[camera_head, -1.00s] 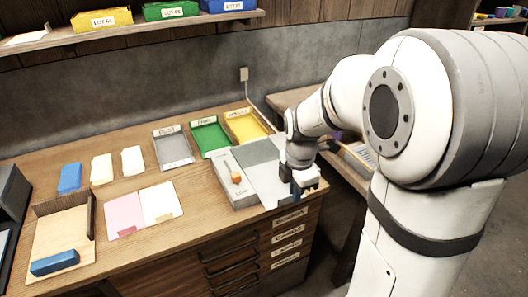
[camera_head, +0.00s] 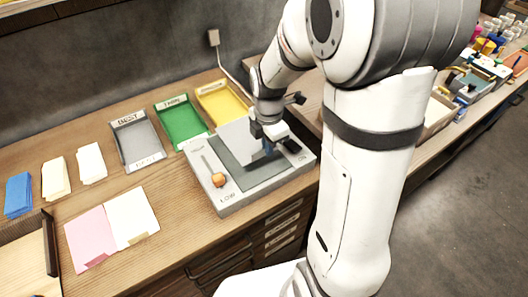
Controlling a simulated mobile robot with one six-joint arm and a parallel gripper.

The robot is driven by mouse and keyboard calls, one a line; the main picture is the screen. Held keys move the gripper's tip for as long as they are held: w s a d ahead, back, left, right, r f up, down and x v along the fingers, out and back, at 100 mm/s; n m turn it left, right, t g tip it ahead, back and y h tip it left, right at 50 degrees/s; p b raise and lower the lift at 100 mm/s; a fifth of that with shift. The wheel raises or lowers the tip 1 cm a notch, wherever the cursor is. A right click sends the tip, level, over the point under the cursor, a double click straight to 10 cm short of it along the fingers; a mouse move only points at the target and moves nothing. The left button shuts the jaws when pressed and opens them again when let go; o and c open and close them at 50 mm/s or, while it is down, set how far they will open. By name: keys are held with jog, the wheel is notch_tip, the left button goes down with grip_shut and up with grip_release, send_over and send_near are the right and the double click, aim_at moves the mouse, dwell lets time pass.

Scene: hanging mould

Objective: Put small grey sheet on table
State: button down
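A small light grey sheet (camera_head: 236,137) shows above the back part of the dark grey bed (camera_head: 245,169) of a grey press-like unit. It looks tilted, with its right edge at my gripper (camera_head: 265,148). My gripper points down over the unit, and its fingers appear shut on that edge. The fingertips are small and partly hidden, so the exact contact is unclear. The unit (camera_head: 235,203) has a slot with an orange knob (camera_head: 218,180) near the word LOW. It stands on the wooden table (camera_head: 170,229).
Grey (camera_head: 137,143), green (camera_head: 181,122) and yellow (camera_head: 220,102) trays stand behind the unit. Pink (camera_head: 88,239) and cream (camera_head: 132,217) sheets lie at left front. Blue, cream and white blocks stand far left. Bare wood lies between the cream sheet and the unit.

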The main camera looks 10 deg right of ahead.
aim_at(268, 166)
jog(key=shift+s+f, duration=0.1)
jog(key=shift+f, duration=2.65)
jog(key=shift+f, duration=0.1)
jog(key=shift+f, duration=0.15)
jog(key=c, duration=1.6)
grip_release()
jog(key=shift+c, duration=0.2)
